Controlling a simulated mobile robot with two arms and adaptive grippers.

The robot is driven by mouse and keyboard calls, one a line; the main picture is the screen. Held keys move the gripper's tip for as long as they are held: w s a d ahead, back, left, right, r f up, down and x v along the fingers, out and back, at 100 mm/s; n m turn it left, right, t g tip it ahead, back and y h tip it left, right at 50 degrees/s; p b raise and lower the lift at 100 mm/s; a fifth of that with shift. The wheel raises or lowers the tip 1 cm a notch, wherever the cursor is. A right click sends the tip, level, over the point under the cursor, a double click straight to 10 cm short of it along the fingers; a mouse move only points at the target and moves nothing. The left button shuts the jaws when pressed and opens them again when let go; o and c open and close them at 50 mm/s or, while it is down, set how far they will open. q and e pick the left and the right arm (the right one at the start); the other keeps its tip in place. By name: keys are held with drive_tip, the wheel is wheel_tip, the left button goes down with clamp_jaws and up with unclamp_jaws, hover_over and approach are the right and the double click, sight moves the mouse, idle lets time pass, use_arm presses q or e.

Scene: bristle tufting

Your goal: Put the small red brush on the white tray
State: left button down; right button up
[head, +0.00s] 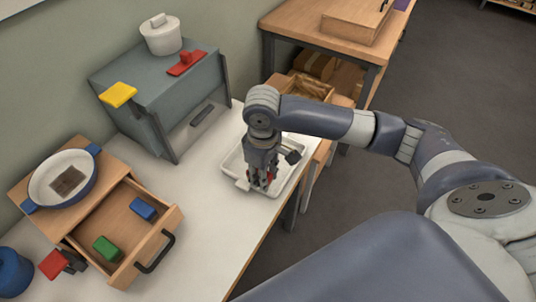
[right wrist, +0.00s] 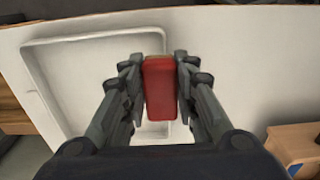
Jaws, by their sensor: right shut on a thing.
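The small red brush (right wrist: 159,90) is held upright between the fingers of my right gripper (head: 261,186). In the right wrist view both fingers press its sides. In the head view only bits of red show between the fingers. The white tray (head: 291,184) lies on the white table, and my right gripper is over it, with the brush above or at its floor; I cannot tell whether they touch. The tray also shows in the right wrist view (right wrist: 35,85), behind the brush. My left gripper is not in view.
A wooden drawer (head: 172,222) stands open with a blue block (head: 143,208) and green block (head: 107,248). A blue-rimmed pan (head: 38,178) sits above it. A grey cabinet (head: 165,88) bears a white pot (head: 160,38). A red-and-dark item (head: 51,264) lies at lower left.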

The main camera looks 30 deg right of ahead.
drive_tip(key=w+d, duration=0.3)
drive_tip(key=w, duration=0.2)
drive_tip(key=w+d, duration=0.2)
drive_tip(key=w, duration=0.1)
drive_tip(key=shift+d+f+p, duration=0.35)
drive_tip(key=shift+f+p, duration=0.35)
drive_tip(key=shift+f, duration=1.5)
drive_tip(key=o, duration=1)
drive_tip(key=shift+f, duration=0.15)
wheel_tip(320, 180, up, 12)
drive_tip(key=shift+r+b, duration=0.2)
drive_tip(key=shift+b, duration=0.1)
